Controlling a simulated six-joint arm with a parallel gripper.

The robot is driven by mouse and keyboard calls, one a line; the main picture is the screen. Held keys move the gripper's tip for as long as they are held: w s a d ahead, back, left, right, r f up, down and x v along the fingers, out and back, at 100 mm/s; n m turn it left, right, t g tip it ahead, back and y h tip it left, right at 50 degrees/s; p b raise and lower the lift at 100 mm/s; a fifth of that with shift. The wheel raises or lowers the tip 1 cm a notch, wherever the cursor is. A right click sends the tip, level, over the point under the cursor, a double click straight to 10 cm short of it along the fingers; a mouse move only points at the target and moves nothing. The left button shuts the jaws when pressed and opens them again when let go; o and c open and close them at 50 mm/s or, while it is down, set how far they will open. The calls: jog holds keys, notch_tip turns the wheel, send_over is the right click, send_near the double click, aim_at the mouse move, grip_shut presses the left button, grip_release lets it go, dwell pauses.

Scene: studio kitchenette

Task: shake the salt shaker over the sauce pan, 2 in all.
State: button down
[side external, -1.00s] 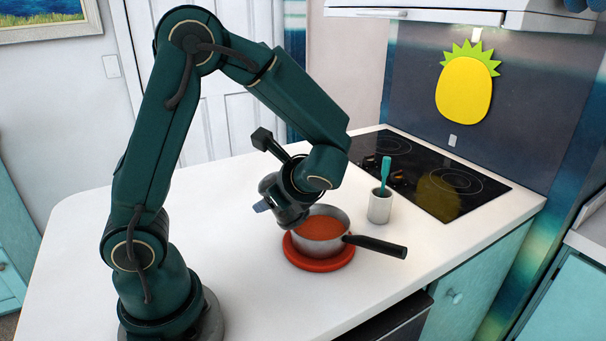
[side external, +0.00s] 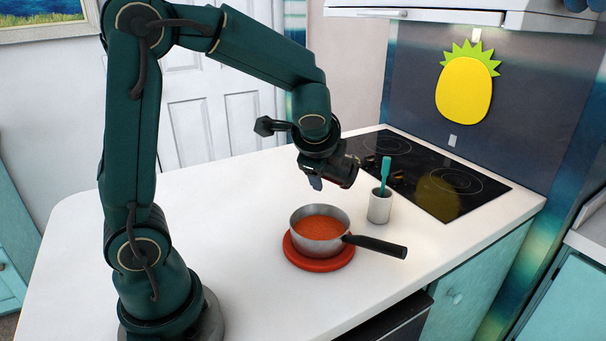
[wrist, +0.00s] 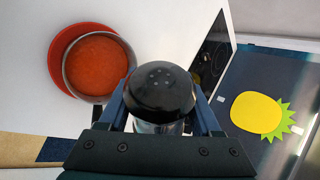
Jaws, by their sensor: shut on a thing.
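My gripper (side external: 317,182) is above and behind the sauce pan in the side view. In the wrist view its blue fingers are closed on both sides of the salt shaker (wrist: 159,92). The shaker has a black domed cap with small holes, turned toward the wrist camera, and a clear body below it. In the side view I cannot make the shaker out. The steel sauce pan (side external: 306,243) holds orange-red sauce and has a black handle (side external: 374,246) pointing right. It stands upright on a round red trivet (side external: 318,265). The pan also shows upper left in the wrist view (wrist: 67,76).
A white cup (side external: 380,208) with a teal utensil (side external: 385,172) stands right of the pan. Behind it is the black cooktop (side external: 445,188). A yellow pineapple board (side external: 464,92) hangs on the back wall. The white counter (side external: 235,240) left of the pan is clear.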

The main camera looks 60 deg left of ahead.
aim_at(344, 217)
jog(key=w+n+t, duration=0.1)
jog(key=w+d+f+t+h, duration=0.1)
jog(key=t, duration=0.1)
jog(key=shift+w+d+f+n+h, duration=0.2)
jog(key=shift+f+n+h, duration=0.1)
jog(key=shift+n, duration=0.1)
jog(key=shift+w+d+r+n+t+h, duration=0.15)
jog(key=shift+n+t, duration=0.15)
jog(key=shift+t, duration=0.35)
jog(key=shift+w+f+n+t+h, duration=0.15)
jog(key=shift+n+t, duration=0.15)
jog(key=shift+t, duration=0.35)
jog(key=shift+w+d+r+n+t+h, duration=0.25)
jog(key=shift+n+t, duration=0.2)
jog(key=shift+t, duration=0.3)
jog(key=shift+w+d+r+n+t+h, duration=0.15)
jog(key=shift+w+n+t, duration=0.25)
jog(key=shift+t, duration=0.35)
jog(key=shift+f, duration=0.1)
jog(key=shift+f, duration=1.6)
jog(key=shift+r, duration=0.1)
jog(key=shift+r, duration=1.55)
